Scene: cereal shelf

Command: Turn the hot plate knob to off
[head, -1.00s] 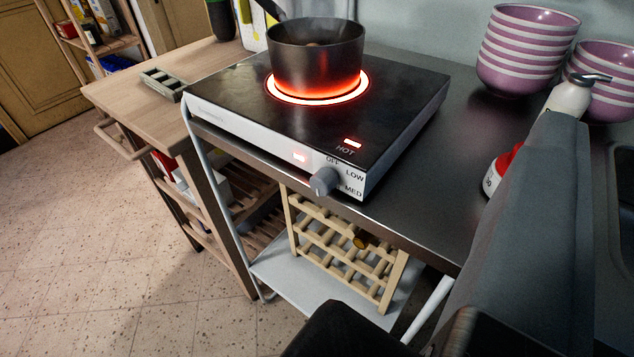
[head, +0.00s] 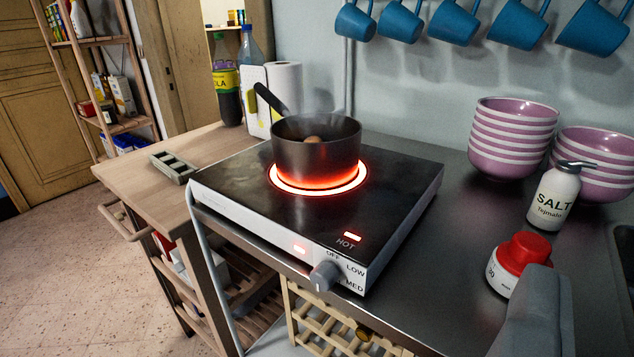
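The hot plate (head: 232,215) stands on the metal counter with its white front towards me. Its grey knob (head: 325,276) sits at the right end of the front, with OFF above it and LOW and MED to its right. I cannot tell which mark the knob points at. The heating ring (head: 283,185) glows red, and the HOT light (head: 352,236) and a front light are lit. A dark pot (head: 316,157) stands on the ring with something brown inside. Only a grey part of my gripper (head: 538,308) shows at bottom right, apart from the knob; its opening is hidden.
A red-topped timer (head: 512,267), a SALT bottle (head: 555,197) and striped bowls (head: 512,138) stand right of the hot plate. Blue mugs (head: 454,20) hang above. A wooden cart (head: 120,180) stands left. A wooden rack (head: 310,320) is below. Space before the knob looks clear.

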